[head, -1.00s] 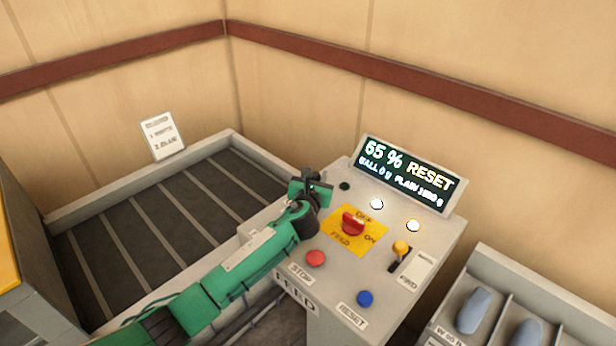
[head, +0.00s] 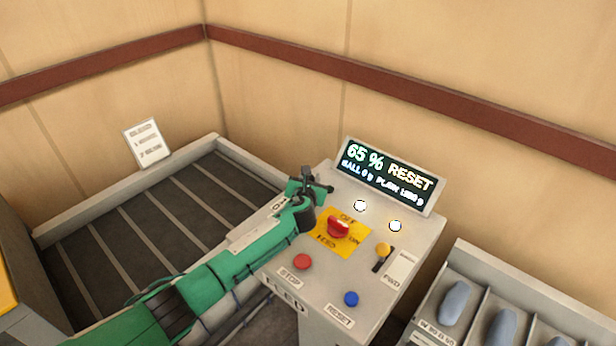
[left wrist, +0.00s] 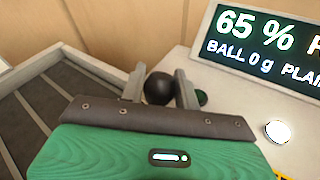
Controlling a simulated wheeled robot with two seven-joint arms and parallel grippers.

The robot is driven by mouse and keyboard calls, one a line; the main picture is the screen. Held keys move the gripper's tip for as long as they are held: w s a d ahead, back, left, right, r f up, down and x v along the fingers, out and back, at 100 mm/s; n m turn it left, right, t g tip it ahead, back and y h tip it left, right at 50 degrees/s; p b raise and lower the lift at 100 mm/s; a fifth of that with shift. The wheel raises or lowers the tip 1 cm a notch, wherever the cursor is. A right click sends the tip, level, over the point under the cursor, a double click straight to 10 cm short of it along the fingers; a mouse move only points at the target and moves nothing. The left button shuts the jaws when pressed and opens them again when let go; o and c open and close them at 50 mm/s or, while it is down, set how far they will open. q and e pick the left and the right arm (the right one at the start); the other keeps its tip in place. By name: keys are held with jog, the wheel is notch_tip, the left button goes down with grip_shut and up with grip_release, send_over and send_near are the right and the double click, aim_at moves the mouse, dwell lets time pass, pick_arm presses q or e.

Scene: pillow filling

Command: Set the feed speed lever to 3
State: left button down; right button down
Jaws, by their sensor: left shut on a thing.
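My left gripper (head: 318,186) is over the far left part of the grey control console (head: 330,277). The left wrist view shows its two grey fingers (left wrist: 160,90) on either side of a round black knob (left wrist: 159,88), which I take to be the feed speed lever's. The gripper is shut on this knob. The lever's shaft and any speed numbers are hidden. The display (head: 388,180) reads 65 % RESET, with smaller BALL and PLAIN readings in grams below. My right gripper is not in view.
Near the gripper are a red FEED switch (head: 338,229) on a yellow plate, a red STOP button (head: 302,261), a blue RESET button (head: 351,299), an orange-topped lever (head: 383,250) and two white lamps (head: 360,206). A slatted dark bed (head: 130,225) lies left; a compartmented bin (head: 475,262) stands right.

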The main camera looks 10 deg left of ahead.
pick_arm(q)
jog(key=shift+s+d+f, duration=0.2)
jog(key=shift+d+f, duration=0.1)
jog(key=shift+f, duration=0.15)
jog(key=c, duration=1.3)
grip_release()
jog(key=shift+o, duration=1.1)
jog(key=shift+r, duration=0.2)
jog(key=shift+s+a+r, duration=0.15)
jog(key=shift+s, duration=0.45)
jog(key=b+v, duration=0.2)
jog(key=v, duration=1)
jog(key=shift+s+d+b, duration=0.2)
jog(key=shift+s+b, duration=0.05)
jog(key=shift+b, duration=0.1)
